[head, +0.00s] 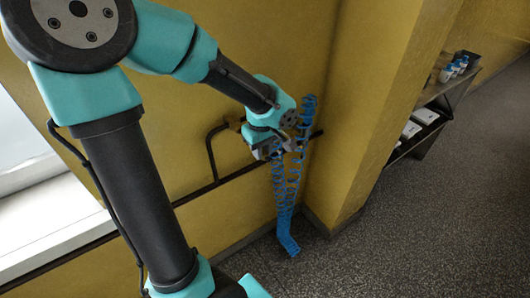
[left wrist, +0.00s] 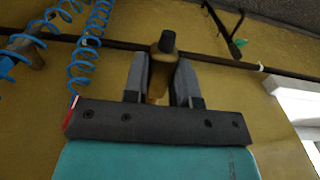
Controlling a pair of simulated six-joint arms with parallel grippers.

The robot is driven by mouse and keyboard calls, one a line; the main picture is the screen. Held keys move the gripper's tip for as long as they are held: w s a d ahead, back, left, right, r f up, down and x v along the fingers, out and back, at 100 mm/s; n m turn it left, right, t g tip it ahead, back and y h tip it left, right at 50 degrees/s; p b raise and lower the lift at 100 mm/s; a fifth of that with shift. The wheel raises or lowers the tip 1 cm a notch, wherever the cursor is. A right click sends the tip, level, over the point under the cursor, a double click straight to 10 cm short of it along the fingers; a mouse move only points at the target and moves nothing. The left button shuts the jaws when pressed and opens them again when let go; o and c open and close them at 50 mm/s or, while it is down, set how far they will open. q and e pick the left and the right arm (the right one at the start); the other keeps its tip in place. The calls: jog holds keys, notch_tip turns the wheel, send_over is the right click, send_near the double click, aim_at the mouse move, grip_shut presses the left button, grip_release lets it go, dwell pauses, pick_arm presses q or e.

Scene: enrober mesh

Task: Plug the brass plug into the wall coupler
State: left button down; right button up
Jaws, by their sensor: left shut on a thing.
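My left gripper (head: 268,150) is beside the yellow wall in the head view, at the upper part of the hanging blue coiled hose (head: 281,190). In the left wrist view the left gripper (left wrist: 160,80) is shut on the brass plug (left wrist: 158,62), which has a dark end and sits between the two fingers. The fingers hide its sides. In the head view the plug is hidden by the gripper. A small brass-brown fitting (head: 236,124) on the wall piping, perhaps the wall coupler, is left of the gripper and apart from it. My right gripper is not in view.
A dark pipe (head: 232,178) runs along the wall below the gripper. The blue coils also show in the left wrist view (left wrist: 84,60). A wall corner (head: 365,120) juts out at right, with a stocked shelf (head: 436,103) beyond. The speckled floor is clear.

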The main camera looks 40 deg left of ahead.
pick_arm(q)
jog(key=shift+w+a, duration=0.2)
jog(key=shift+a, duration=0.65)
jog(key=shift+w+a, duration=0.15)
jog(key=shift+a, duration=0.7)
jog(key=shift+w+a, duration=0.25)
jog(key=shift+a, duration=0.85)
jog(key=shift+w+a, duration=0.25)
jog(key=shift+a, duration=0.85)
dwell(0.5)
jog(key=shift+d, duration=0.1)
jog(key=shift+s+d, duration=0.2)
jog(key=shift+d, duration=0.7)
jog(key=shift+s+d, duration=0.2)
jog(key=shift+d, duration=0.7)
jog(key=shift+w+a, duration=0.1)
jog(key=shift+a, duration=0.55)
dwell(1.0)
